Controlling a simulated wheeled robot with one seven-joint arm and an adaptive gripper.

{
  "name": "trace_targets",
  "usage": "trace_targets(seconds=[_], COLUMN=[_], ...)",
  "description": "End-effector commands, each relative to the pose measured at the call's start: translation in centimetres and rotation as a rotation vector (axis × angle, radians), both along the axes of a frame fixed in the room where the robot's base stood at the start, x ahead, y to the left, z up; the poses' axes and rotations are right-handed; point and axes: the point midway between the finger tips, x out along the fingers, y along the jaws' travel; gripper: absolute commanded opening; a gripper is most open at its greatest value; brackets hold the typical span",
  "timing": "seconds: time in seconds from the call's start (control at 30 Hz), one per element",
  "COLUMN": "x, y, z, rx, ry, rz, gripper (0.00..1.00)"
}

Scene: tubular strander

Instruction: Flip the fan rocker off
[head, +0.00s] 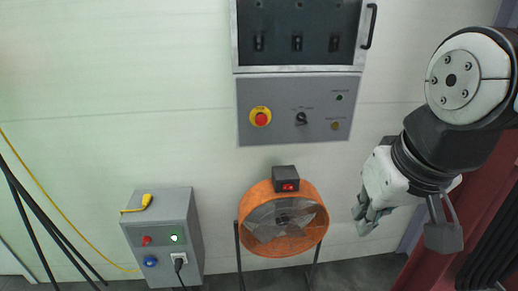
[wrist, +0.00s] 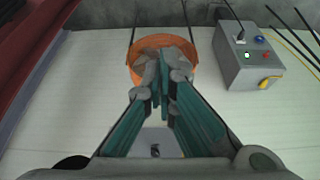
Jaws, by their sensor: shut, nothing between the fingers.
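The orange drum fan (head: 318,237) stands on dark legs low in the middle of the head view. A dark box on its top carries the red fan rocker (head: 289,187); which way the rocker is tipped is too small to tell. My gripper (head: 362,222) is to the right of the fan, apart from it, with its fingers pointing down and left. In the wrist view my gripper (wrist: 163,62) is shut and empty, and its fingers cover the middle of the orange fan (wrist: 190,75). The rocker is hidden there.
A grey box (head: 160,235) with a green light, buttons and a plug stands left of the fan. A control panel (head: 280,130) with a red stop button and a dark cabinet (head: 298,60) are above. A red beam (head: 470,200) is at right. Black cables (head: 35,215) hang at left.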

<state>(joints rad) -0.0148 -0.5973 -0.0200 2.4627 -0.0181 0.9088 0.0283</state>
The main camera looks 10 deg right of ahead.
Motion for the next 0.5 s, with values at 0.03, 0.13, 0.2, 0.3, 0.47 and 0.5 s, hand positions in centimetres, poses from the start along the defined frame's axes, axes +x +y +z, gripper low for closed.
trace_targets(seconds=[0.03, 0.13, 0.2, 0.3, 0.47, 0.5], x=[2.0, 5.4, 7.8, 11.3, 16.7, 18.0], y=[0.0, -0.1, -0.1, -0.1, 0.0, 0.0], z=[-0.8, -1.7, -2.4, -3.8, -6.5, -7.3], rx=[0.003, 0.005, 0.007, 0.009, 0.01, 0.01], ry=[0.007, 0.007, 0.006, 0.005, 0.003, 0.002], rz=[-0.007, -0.018, -0.028, -0.04, -0.063, -0.068], gripper=[0.0, 0.0, 0.0, 0.0, 0.0, 0.0])
